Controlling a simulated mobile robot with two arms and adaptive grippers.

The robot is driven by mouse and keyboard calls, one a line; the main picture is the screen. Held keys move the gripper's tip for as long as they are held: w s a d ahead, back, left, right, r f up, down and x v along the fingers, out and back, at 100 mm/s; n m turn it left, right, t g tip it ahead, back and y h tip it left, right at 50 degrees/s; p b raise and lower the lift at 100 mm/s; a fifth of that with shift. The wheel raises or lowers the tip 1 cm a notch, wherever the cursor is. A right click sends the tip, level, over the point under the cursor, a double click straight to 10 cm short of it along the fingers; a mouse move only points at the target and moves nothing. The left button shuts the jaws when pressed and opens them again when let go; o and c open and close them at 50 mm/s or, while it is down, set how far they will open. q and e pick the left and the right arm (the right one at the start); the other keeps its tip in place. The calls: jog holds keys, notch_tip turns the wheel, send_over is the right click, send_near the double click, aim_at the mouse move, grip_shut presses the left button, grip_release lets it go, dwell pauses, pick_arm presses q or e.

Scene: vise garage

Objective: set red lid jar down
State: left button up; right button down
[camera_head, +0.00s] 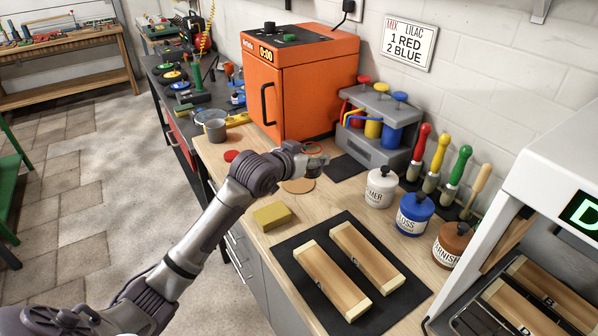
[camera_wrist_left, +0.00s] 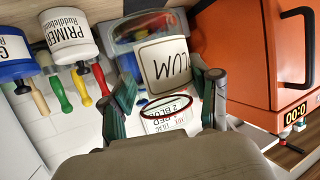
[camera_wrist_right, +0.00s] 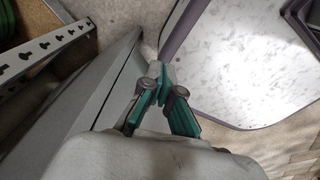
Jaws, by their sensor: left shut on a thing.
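In the head view the gripper partly hides the jar, which is over the bench near a round cork-coloured disc (camera_head: 298,185). I cannot tell whether the jar touches anything below. A flat red disc (camera_head: 231,155) lies on the bench to the left. My right gripper (camera_wrist_right: 162,80) shows in the right wrist view, its fingertips together and empty, away from the bench.
An orange oven (camera_head: 295,85) stands behind the jar. A grey rack with coloured pots (camera_head: 380,120) and a dark mat (camera_head: 346,166) are to the right. A yellow block (camera_head: 271,216), white, blue and brown pots (camera_head: 414,213), and a black mat with wood pieces (camera_head: 300,290) are nearer.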

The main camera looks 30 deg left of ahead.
pick_arm(q)
jog(key=w+a+f, duration=0.1)
jog(key=a, duration=0.1)
jog(key=w+a+f, duration=0.3)
jog(key=a, duration=0.1)
jog(key=shift+w+f, duration=0.25)
jog(key=shift+f, duration=0.05)
notch_tip(320, 180, down, 3)
jog(key=shift+f+p, duration=0.1)
jog(key=shift+p, duration=0.3)
jog(key=shift+d+f, duration=0.1)
jog(key=shift+f, duration=0.2)
jog(key=shift+f, duration=0.1)
jog(key=o, duration=1.3)
jog(key=shift+s, duration=0.1)
